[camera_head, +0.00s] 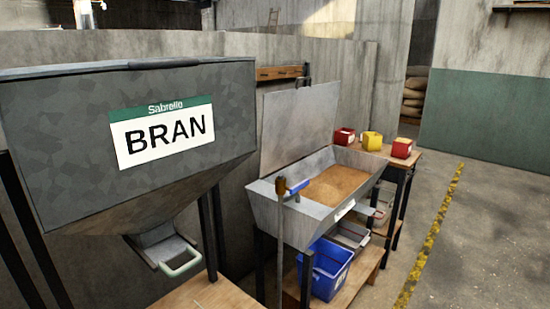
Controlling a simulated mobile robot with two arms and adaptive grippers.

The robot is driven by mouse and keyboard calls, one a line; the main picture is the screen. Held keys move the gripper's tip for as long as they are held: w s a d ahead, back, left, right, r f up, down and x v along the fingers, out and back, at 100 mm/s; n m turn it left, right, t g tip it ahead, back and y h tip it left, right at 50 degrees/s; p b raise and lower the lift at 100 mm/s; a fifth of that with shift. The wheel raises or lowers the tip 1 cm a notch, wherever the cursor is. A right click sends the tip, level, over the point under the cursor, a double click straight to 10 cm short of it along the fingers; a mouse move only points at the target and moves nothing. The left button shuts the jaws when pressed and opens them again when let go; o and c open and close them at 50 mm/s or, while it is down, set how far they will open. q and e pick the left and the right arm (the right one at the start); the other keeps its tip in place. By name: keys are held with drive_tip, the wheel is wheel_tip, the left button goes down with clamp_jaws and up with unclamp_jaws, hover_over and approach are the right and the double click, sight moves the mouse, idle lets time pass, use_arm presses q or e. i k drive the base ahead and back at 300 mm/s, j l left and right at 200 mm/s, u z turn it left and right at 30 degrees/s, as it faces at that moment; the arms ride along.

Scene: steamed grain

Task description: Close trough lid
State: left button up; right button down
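The metal trough (276,214) stands right of centre on a dark-legged stand and holds brown grain (341,184). Its flat grey lid (299,122) is raised and stands upright along the back edge of the trough. A scoop with a blue handle (297,188) rests at the trough's left end. A brown-tipped upright shaft (281,235) stands in front of that end and hides a little of it. Neither of my grippers shows in this view.
A large grey hopper labelled BRAN (60,150) stands at the left, with a handled chute below. A blue bin (325,269) sits on a shelf under the trough. The floor at the right (490,240) is clear.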

sight(297, 123)
drive_tip(key=i+l+u, duration=0.2)
drive_tip(key=u, duration=0.25)
drive_tip(key=i+l+u, duration=0.1)
drive_tip(key=l+u, duration=0.4)
drive_tip(key=i+l+u, duration=0.3)
drive_tip(key=l, duration=1.05)
drive_tip(key=l+u, duration=0.3)
drive_tip(key=l, duration=1)
